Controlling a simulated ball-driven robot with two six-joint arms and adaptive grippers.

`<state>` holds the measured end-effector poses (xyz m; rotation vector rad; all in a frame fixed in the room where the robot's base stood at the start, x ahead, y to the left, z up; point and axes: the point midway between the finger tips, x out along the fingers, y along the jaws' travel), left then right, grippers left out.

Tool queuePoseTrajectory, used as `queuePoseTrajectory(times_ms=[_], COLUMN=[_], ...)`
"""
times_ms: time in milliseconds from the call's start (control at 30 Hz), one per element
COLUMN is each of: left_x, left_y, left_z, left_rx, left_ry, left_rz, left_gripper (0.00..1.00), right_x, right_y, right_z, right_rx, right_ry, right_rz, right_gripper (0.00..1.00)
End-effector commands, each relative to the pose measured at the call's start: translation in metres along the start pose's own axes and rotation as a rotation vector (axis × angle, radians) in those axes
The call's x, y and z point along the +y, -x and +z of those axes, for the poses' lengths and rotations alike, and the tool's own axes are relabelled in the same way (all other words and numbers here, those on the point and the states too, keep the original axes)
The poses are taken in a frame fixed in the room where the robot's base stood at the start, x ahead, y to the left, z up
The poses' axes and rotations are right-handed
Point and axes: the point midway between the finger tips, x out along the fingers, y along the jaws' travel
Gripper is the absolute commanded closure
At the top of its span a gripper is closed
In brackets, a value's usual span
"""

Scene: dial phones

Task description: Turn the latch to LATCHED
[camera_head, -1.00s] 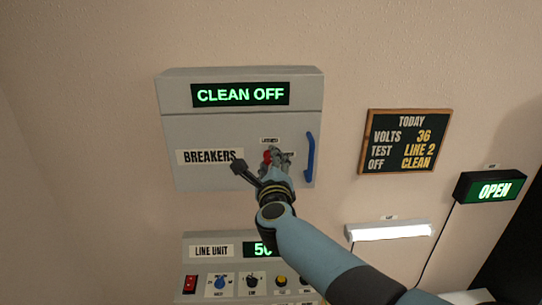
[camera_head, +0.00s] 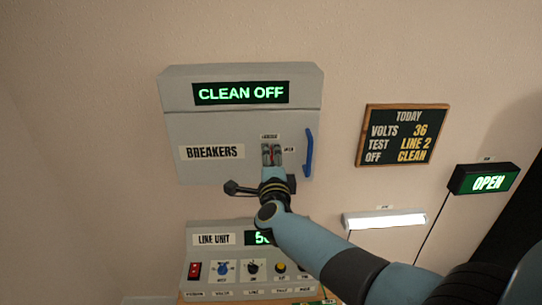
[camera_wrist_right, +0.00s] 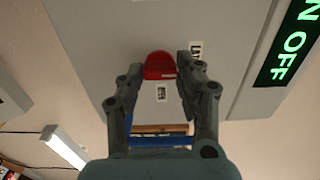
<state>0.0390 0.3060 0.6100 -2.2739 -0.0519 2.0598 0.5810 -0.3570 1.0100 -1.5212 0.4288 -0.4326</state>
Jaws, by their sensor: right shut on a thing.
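The latch is a red knob (camera_head: 272,155) on the grey breaker cabinet door (camera_head: 215,172), between a small label above it and another to its right. My right gripper (camera_head: 271,152) is shut on it, with one finger on each side. In the right wrist view the red knob (camera_wrist_right: 160,65) shows between the fingertips (camera_wrist_right: 162,70). A label partly hidden by a fingertip begins with what looks like "LAT" (camera_wrist_right: 195,50). In the head view the knob looks roughly upright, but the fingers hide much of it. My left gripper is not in view.
A blue door handle (camera_head: 309,153) stands just right of the latch. The cabinet display (camera_head: 241,93) reads CLEAN OFF. Below is the line unit panel (camera_head: 205,254) with a red switch and several knobs. A chalkboard (camera_head: 403,135) hangs to the right.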

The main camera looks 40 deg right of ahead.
Motion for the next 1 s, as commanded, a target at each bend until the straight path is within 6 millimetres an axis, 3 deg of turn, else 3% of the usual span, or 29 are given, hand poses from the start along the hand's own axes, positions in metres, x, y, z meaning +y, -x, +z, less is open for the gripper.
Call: queuePoseTrajectory(times_ms=[533,567,700,1000], left_x=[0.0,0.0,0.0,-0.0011], left_y=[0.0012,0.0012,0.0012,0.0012], left_z=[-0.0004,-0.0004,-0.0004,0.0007], left_rx=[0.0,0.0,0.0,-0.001], left_ry=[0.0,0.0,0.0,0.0], left_rz=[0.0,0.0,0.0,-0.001], left_gripper=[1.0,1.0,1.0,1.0], right_x=[0.0008,0.0008,0.0006,0.0006], right_y=[0.0004,0.0004,0.0003,0.0019], right_z=[0.0007,0.0007,0.0004,0.0002], right_rx=[-0.001,-0.001,-0.001,-0.001], right_ry=[0.022,0.022,0.022,0.021], right_rz=[0.002,0.002,0.002,0.001], right_gripper=[0.97,0.61,0.43,0.42])
